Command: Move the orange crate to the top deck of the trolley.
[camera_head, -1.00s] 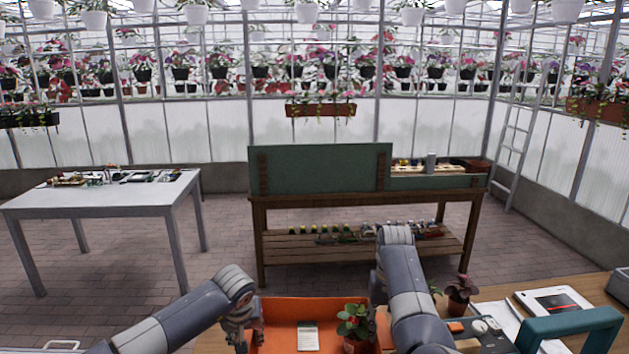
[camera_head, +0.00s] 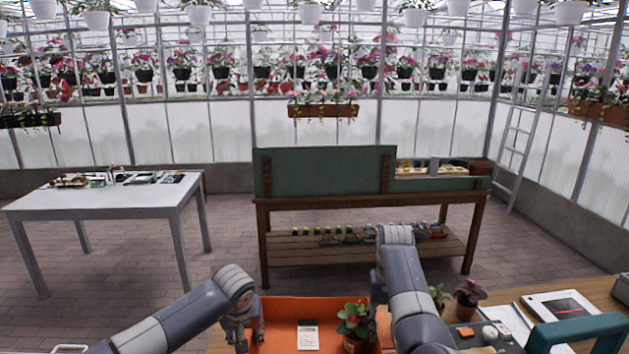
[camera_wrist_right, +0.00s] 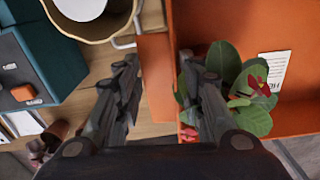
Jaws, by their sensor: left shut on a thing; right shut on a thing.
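The orange crate (camera_head: 285,315) is at the bottom centre of the head view, its near part cut off. It holds a potted plant (camera_head: 355,325) and a white card (camera_head: 308,335). My left gripper (camera_head: 246,332) is shut on the crate's left wall. My right gripper (camera_wrist_right: 160,70) is shut on its opposite wall (camera_wrist_right: 157,85), one finger outside and one inside beside the leaves. I cannot tell whether the crate is clear of the worktop. A pale handle-like bar (camera_head: 70,348) shows at the lower left; I cannot tell whether it is the trolley's.
The wooden worktop (camera_head: 590,295) at right carries small potted plants (camera_head: 468,292), papers and a teal-handled carrier (camera_head: 580,330). A pale pot (camera_wrist_right: 95,20) stands close outside the crate's right wall. A white table (camera_head: 110,190) and a green-backed bench (camera_head: 325,172) stand beyond open brick floor.

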